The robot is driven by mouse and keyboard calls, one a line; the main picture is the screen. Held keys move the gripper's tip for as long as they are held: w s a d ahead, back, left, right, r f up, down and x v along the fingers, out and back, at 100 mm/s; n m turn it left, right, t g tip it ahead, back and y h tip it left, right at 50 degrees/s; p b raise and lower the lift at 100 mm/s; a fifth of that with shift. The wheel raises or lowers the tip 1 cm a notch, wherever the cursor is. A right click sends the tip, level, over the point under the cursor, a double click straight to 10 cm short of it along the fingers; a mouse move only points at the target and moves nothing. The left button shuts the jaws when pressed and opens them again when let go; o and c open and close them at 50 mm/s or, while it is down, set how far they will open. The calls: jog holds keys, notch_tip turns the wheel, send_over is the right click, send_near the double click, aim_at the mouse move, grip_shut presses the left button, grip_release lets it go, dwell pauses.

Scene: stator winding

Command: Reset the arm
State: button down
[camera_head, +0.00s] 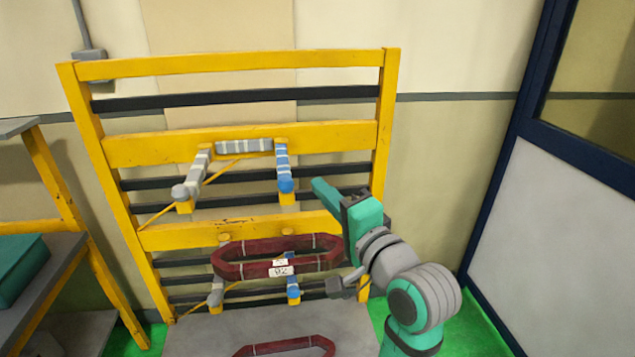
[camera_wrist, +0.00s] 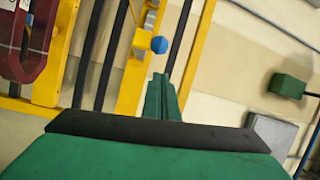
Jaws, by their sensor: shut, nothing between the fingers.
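My gripper (camera_head: 320,187) is shut and empty, raised in front of the right side of the yellow rack (camera_head: 240,145). Its green fingers are together in the wrist view (camera_wrist: 161,97). A dark red coil (camera_head: 235,246) with a white "02" label hangs at the rack's lower pegs, left of and below my gripper, apart from it. Part of the coil also shows at the left edge of the wrist view (camera_wrist: 22,65). A blue-tipped peg (camera_head: 285,184) on the upper row is just left of my fingertips; a grey-tipped peg (camera_head: 181,191) is further left.
A second dark red coil (camera_head: 285,346) lies on the grey surface (camera_head: 210,330) below, cut off by the frame. A yellow-framed shelf (camera_head: 50,180) with a green box (camera_head: 20,268) stands at left. A dark blue door frame (camera_head: 515,140) is at right.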

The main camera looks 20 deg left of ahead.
jog(key=s+d, duration=0.3)
jog(key=s, duration=0.2)
jog(key=w+d+f+m+t+h, duration=0.1)
jog(key=d+f+m+t+h, duration=0.15)
jog(key=f, duration=0.65)
jog(key=w+d+f+m+t+h, duration=0.1)
jog(key=d+f+t+h, duration=0.15)
jog(key=f, duration=0.55)
jog(key=s+d+f+h, duration=0.3)
jog(key=d+f, duration=0.1)
jog(key=f, duration=0.4)
jog(key=s+d+f+h, duration=0.2)
jog(key=s+d+f, duration=0.1)
jog(key=f, duration=0.4)
jog(key=s+d+f+n+h, duration=0.3)
jog(key=s+d+f+h, duration=0.15)
jog(key=s+f, duration=0.65)
jog(key=s+d+r+n+g, duration=0.1)
jog(key=s+n, duration=0.5)
jog(key=s, duration=1.1)
jog(key=shift+s, duration=0.3)
